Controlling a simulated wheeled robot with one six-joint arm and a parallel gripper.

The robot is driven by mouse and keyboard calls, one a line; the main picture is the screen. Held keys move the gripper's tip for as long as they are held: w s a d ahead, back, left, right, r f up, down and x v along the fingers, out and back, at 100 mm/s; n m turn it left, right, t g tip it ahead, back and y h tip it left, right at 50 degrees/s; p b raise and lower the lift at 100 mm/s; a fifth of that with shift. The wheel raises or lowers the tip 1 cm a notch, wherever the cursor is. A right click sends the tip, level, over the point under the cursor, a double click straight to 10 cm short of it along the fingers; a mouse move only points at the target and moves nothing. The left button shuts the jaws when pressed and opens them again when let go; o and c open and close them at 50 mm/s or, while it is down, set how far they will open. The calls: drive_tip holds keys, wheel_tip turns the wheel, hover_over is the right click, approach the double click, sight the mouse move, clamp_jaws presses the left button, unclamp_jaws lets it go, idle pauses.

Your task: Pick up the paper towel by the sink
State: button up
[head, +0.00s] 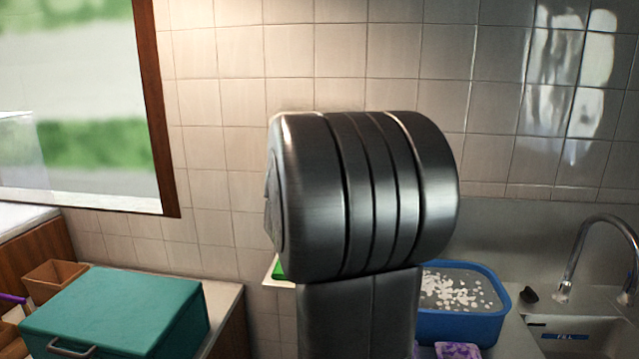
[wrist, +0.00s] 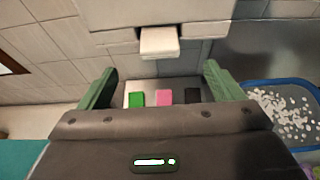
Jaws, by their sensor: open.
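In the wrist view, the green fingers of my gripper (wrist: 160,68) are spread wide apart with nothing held between them. Beyond and above them, a pale sheet or tab (wrist: 159,41) sticks out below a light grey box-shaped dispenser (wrist: 160,12); it looks like the paper towel, but I cannot be sure. It is roughly centred between the fingers and apart from them. In the head view, my dark arm link fills the middle and hides my gripper and the dispenser. The sink (head: 590,335) with its curved metal tap (head: 575,262) is at the right.
A blue tub (head: 465,325) with water and white bits stands left of the sink, with a purple item (head: 458,350) in front. A pale shelf (wrist: 172,86) holds green, pink and black pieces. A teal box (head: 115,310) sits at lower left. Tiled wall stands behind.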

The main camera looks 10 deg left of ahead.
drive_tip(key=x, duration=1.2)
drive_tip(key=shift+a+f, duration=0.1)
drive_tip(key=shift+f, duration=0.2)
drive_tip(key=c, duration=1)
